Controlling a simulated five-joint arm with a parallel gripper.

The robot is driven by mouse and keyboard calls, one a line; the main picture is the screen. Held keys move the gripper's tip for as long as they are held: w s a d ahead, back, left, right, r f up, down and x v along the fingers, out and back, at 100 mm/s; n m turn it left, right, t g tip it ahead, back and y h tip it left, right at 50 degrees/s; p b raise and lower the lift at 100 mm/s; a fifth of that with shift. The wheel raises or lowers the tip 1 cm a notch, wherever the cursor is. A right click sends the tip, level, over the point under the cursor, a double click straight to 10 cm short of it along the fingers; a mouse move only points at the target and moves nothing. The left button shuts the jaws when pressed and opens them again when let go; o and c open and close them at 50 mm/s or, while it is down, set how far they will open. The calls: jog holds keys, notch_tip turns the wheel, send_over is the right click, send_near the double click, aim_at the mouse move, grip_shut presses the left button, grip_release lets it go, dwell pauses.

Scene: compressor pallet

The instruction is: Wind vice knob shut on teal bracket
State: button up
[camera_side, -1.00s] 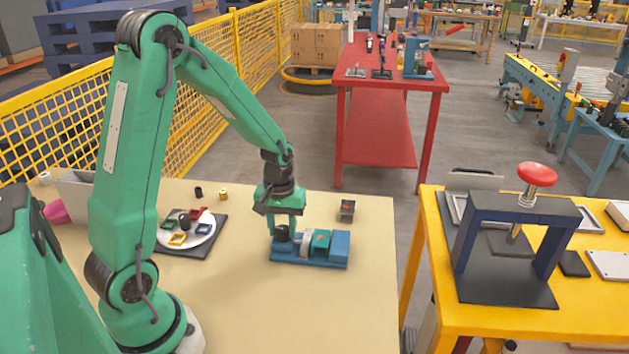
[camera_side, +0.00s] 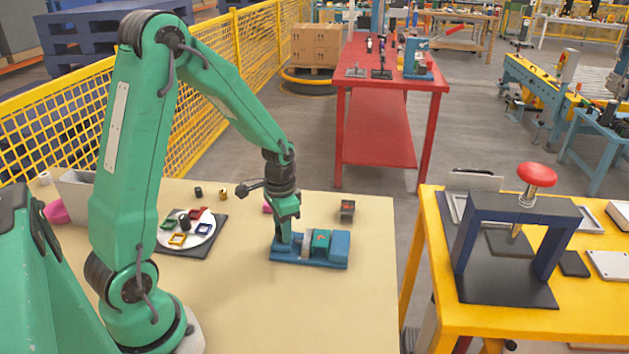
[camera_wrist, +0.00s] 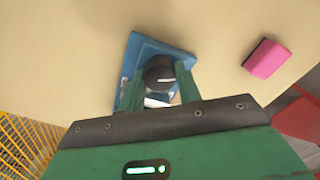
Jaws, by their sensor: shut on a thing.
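The blue vice (camera_side: 340,250) sits on the tan bench, with a pale sliding jaw (camera_side: 307,244) near its middle and a fixed block at its right end. The teal bracket (camera_side: 321,238), with a red spot, is between the pale jaw and the block; any gap there is too small to tell. My gripper (camera_side: 283,240) points down at the vice's left end. In the wrist view its fingers are on either side of the round black knob (camera_wrist: 158,74), which has a white mark, and are shut on it. The fingers hide most of the knob in the side view.
A pink block (camera_wrist: 267,58) lies behind the gripper. A small dark grey piece (camera_side: 347,210) is behind the vice. A white plate (camera_side: 203,238) with several coloured pieces is to the left. The bench in front of the vice is clear.

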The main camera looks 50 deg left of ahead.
jog(key=m, duration=0.4)
jog(key=shift+m, duration=0.3)
jog(key=m, duration=0.3)
jog(key=shift+m, duration=0.3)
jog(key=m, duration=0.3)
jog(key=shift+m, duration=2.1)
jog(key=o, duration=1)
